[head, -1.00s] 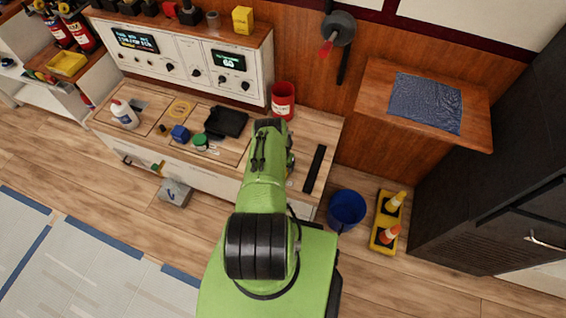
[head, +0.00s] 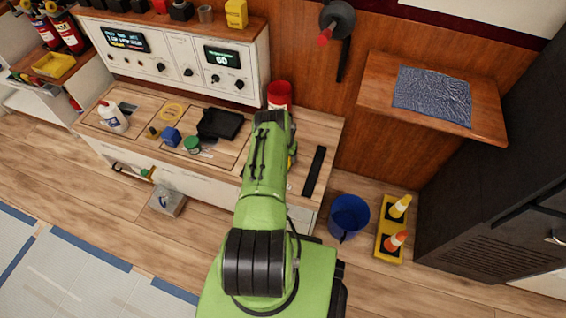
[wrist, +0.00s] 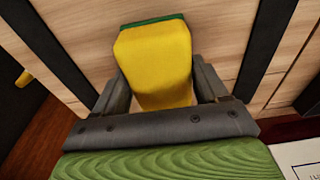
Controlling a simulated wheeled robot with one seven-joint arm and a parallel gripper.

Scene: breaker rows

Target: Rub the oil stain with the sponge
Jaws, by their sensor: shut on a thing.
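The yellow sponge (wrist: 155,65) with a green far edge fills the middle of the wrist view. My gripper (wrist: 160,88) is shut on it, one dark finger on each side. Pale wood planks with dark strips show behind the sponge. In the head view my green arm reaches over the right part of the workbench (head: 230,182) and hides my gripper. I cannot make out an oil stain in either view; my arm or the sponge may cover it.
A black tray (head: 220,124), green jar (head: 192,145), blue block (head: 171,137) and white bottle (head: 112,117) stand left of my arm. A red can (head: 279,94) is behind it, a black bar (head: 314,171) right. A blue bucket (head: 348,216) and yellow cone stand (head: 388,247) are on the floor.

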